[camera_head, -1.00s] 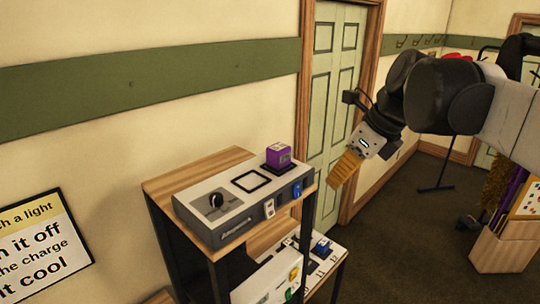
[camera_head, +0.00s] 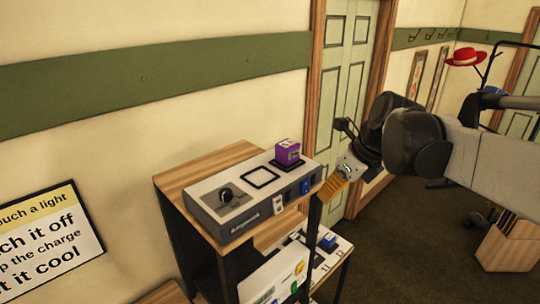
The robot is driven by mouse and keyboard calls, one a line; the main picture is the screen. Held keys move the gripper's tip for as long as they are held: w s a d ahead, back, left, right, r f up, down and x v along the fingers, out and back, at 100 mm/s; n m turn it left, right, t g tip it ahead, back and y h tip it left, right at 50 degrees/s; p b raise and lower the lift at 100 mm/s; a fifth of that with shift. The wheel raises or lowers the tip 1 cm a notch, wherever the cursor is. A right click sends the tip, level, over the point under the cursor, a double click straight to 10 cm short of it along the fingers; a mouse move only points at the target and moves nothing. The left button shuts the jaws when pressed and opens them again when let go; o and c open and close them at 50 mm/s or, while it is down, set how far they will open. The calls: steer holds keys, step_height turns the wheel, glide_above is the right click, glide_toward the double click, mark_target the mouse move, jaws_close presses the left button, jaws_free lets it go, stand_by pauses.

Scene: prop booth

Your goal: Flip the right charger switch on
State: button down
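The charger (camera_head: 232,207) is a grey box with a pale top on the upper wooden shelf. Its front carries a white switch (camera_head: 279,204) left of a blue switch (camera_head: 305,186); the blue one is the right one. Whether either is on is too small to tell. A purple block (camera_head: 288,153) sits on the right of its top, beside an empty black-outlined square. My gripper (camera_head: 328,192), with orange-tan fingers, points down-left just right of the blue switch. I cannot tell whether it touches the charger or how far apart its fingers are.
A lower shelf holds another pale device (camera_head: 275,281) with coloured buttons and a blue block (camera_head: 328,241). A green door (camera_head: 345,90) stands behind my arm. A wooden box (camera_head: 508,246) is on the floor at right. The dark floor between is clear.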

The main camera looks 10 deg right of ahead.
mark_target(305, 194)
steer(key=w+a+f, duration=0.1)
steer(key=w, duration=0.1)
steer(key=w+a+f+p, duration=0.1)
steer(key=shift+w+a+f, duration=0.3)
steer(key=shift+w+a+f+t+y+b, duration=0.25)
steer(key=shift+w+f+t+y+b, duration=0.2)
steer(key=shift+t+b, duration=0.4)
steer(key=shift+s+r+g, duration=0.1)
steer(key=shift+r+g, duration=0.15)
steer(key=shift+r, duration=0.1)
steer(key=shift+r+p, duration=0.6)
steer(key=shift+r, duration=0.1)
